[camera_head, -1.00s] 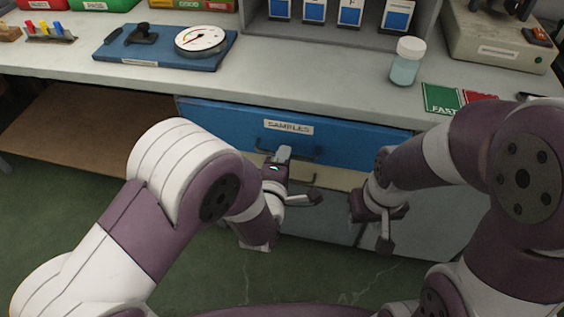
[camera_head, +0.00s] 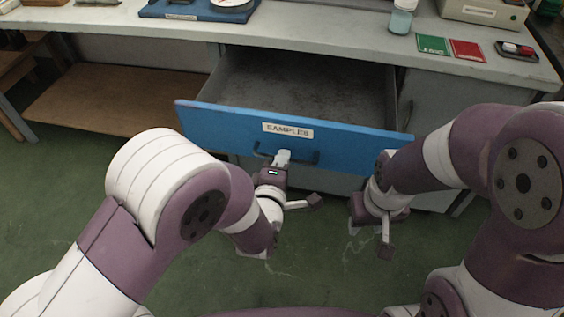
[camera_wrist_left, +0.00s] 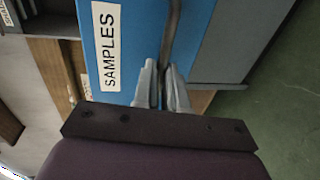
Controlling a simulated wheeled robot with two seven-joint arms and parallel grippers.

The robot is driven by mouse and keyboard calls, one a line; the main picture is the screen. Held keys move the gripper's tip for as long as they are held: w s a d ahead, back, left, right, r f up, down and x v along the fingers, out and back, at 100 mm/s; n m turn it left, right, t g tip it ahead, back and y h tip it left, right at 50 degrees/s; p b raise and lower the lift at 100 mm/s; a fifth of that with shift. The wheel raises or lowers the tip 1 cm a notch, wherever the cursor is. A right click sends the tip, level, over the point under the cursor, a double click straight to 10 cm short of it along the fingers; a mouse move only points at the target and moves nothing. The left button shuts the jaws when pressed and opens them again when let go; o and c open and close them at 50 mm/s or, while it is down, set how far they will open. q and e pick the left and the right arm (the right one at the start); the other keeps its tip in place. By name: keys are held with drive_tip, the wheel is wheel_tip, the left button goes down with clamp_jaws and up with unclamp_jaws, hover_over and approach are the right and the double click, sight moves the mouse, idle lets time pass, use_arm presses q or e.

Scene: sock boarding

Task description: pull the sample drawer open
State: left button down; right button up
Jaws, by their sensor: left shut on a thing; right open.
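The blue sample drawer (camera_head: 235,127) with its white "SAMPLES" label (camera_head: 288,130) stands well out from under the counter, and its grey inside shows empty. Its dark bar handle (camera_head: 310,157) runs across the front below the label. My left gripper (camera_head: 283,158) is shut on the handle near its middle. In the left wrist view the two grey fingers (camera_wrist_left: 161,88) close around the handle bar (camera_wrist_left: 172,35), beside the label (camera_wrist_left: 109,47). My right gripper (camera_head: 372,228) is open and empty, in front of and below the drawer's right end.
The grey counter (camera_head: 330,35) carries a jar (camera_head: 401,17), a green card (camera_head: 432,44), a red card (camera_head: 468,50) and a small dark tray (camera_head: 517,51). A brown low shelf (camera_head: 110,99) lies left of the drawer. Green floor is clear in front.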

use_arm(q)
drive_tip(key=shift+s, duration=0.25)
drive_tip(key=c, duration=1.2)
unclamp_jaws()
drive_tip(key=p+v, duration=0.3)
drive_tip(key=v, duration=0.9)
drive_tip(key=shift+s+a, duration=0.15)
drive_tip(key=shift+s, duration=0.15)
